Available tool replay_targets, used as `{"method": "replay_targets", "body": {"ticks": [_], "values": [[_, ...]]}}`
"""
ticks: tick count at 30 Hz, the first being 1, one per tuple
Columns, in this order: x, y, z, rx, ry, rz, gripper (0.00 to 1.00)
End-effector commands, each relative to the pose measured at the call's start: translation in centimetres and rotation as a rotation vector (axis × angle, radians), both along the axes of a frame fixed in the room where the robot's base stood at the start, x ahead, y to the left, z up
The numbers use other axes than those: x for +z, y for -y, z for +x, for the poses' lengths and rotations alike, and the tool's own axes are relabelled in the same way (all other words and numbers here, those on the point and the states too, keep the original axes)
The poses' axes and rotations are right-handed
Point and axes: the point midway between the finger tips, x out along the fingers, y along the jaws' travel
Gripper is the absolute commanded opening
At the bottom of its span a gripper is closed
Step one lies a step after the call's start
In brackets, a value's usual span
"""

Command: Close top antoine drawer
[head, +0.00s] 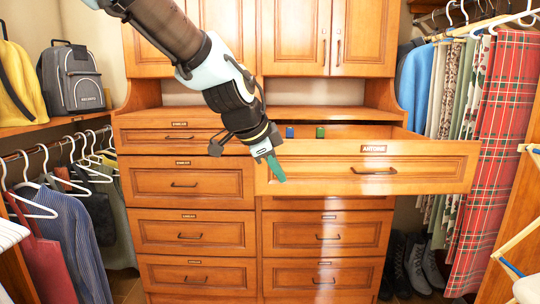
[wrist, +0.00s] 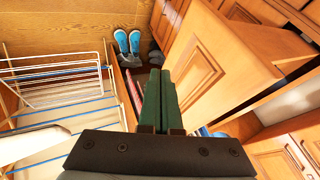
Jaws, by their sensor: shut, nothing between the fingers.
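The top Antoine drawer (head: 430,170) is pulled well out of the wooden cabinet, on the right side. Its front carries the label "ANTOINE" (head: 374,148) and a dark handle (head: 374,171). My gripper (head: 278,175) is shut and empty, with its green fingers angled downward over the left end of the drawer front in the head view. I cannot tell whether they touch it. In the wrist view the shut fingers (wrist: 161,78) are beside a wooden panelled front (wrist: 203,65), which looks like the open drawer.
Small blue (head: 289,131) and green (head: 320,132) items show behind the drawer front. The other drawers (head: 190,182) look shut. Hanging clothes (head: 507,130) stand close on the right. A white drying rack (wrist: 55,82) stands left in the wrist view.

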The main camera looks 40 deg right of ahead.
Motion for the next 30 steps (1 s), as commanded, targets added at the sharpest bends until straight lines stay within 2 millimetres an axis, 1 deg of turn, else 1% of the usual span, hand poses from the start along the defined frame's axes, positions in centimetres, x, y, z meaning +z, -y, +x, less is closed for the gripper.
{"method": "replay_targets", "body": {"ticks": [1,2,6,10,15,26,30], "values": [[-0.9,0.7,-0.1,-0.004,-0.003,0.004,0.00],[-1.3,1.0,0.0,-0.003,-0.003,0.003,0.00],[-1.2,2.4,1.7,0.002,-0.001,0.001,0.00],[-1.2,3.3,2.6,0.002,-0.001,0.000,0.00],[-1.3,3.7,3.1,0.001,0.000,-0.001,0.00],[-1.3,3.7,3.2,0.001,0.000,-0.001,0.00],[-1.3,4.3,3.8,0.002,-0.002,0.000,0.00]]}}
